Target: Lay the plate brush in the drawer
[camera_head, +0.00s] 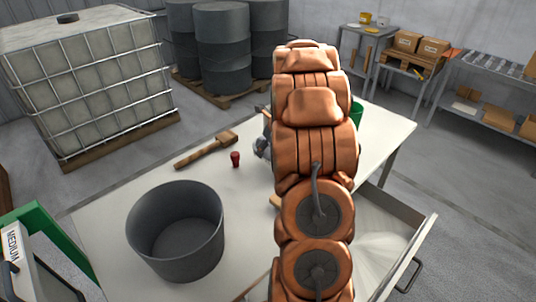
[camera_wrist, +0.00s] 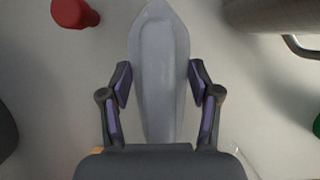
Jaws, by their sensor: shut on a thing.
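A wooden long-handled tool (camera_head: 206,150), which looks like the plate brush, lies on the table's far left part, apart from my arm. My gripper (camera_wrist: 159,85) is shut on a pale grey, pointed scoop-like thing (camera_wrist: 160,45) in the wrist view, with a purple pad on each side of it. In the head view my arm hides most of the gripper and this thing. The drawer (camera_head: 405,262) is pulled open at the table's right side. Its visible floor looks bare; my arm hides part of it.
A large grey tub (camera_head: 178,232) stands on the table (camera_head: 100,215) at the front left. A red knob-like thing (camera_head: 235,159) is near the gripper and also shows in the wrist view (camera_wrist: 75,12). A green container (camera_head: 356,112) and a grey handled vessel (camera_wrist: 265,15) stand to the right.

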